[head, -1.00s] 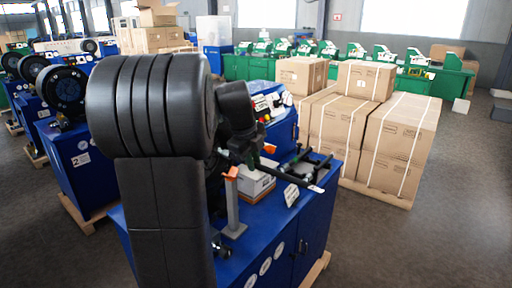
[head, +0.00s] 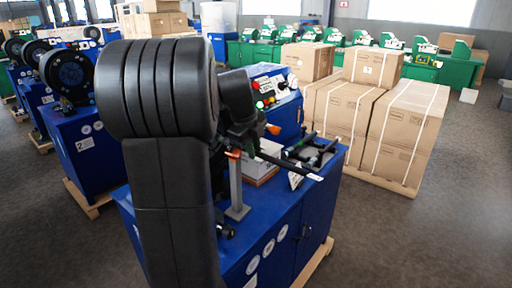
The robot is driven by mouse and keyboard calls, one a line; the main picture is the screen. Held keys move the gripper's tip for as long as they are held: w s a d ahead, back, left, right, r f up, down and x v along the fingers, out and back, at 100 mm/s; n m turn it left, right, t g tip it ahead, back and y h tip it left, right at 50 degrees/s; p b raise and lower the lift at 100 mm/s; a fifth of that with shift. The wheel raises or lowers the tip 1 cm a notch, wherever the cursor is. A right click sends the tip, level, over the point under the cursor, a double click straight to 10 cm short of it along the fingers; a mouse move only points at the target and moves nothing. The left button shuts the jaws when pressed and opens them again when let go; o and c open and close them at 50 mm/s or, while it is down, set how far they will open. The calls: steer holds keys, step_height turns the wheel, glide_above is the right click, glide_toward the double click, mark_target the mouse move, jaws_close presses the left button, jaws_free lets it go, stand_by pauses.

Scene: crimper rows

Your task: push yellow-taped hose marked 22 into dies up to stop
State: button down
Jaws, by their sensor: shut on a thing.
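My gripper (head: 250,143) is at the blue crimping machine's bench, partly hidden by my own dark arm. It is shut on a dark hose (head: 285,165), which sticks out to the right and slopes down over the bench, with a small pale mark near its end. Yellow tape and the number 22 cannot be made out. The dies are hidden behind my arm, so I cannot tell how far the hose is in. A grey stand with an orange top (head: 234,155) stands just below my gripper.
Other dark hoses (head: 318,150) and a white box (head: 262,168) lie on the blue bench (head: 290,205). A control panel (head: 268,88) rises behind. Stacked cartons (head: 405,125) stand at the right. Another blue machine (head: 85,145) stands at the left. The floor at the right front is clear.

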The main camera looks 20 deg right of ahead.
steer(key=shift+w+a+f, duration=0.1)
steer(key=shift+w+f, duration=0.05)
steer(key=shift+f, duration=0.5)
steer(key=shift+w+a+f, duration=0.15)
steer(key=shift+w+a, duration=0.3)
steer(key=shift+w, duration=0.3)
steer(key=shift+w+a+f, duration=0.1)
steer(key=shift+w+a, duration=0.3)
steer(key=shift+w, duration=0.35)
steer(key=shift+w+a+f, duration=0.15)
steer(key=shift+w+a, duration=0.3)
steer(key=shift+w, duration=0.3)
steer(key=shift+f+b, duration=0.4)
steer(key=shift+c, duration=0.4)
jaws_free()
steer(key=shift+r, duration=0.1)
steer(key=p+v, duration=0.3)
steer(key=v, duration=0.3)
steer(key=shift+a+r+p, duration=0.2)
steer(key=shift+r+p, duration=0.15)
steer(key=shift+s, duration=0.1)
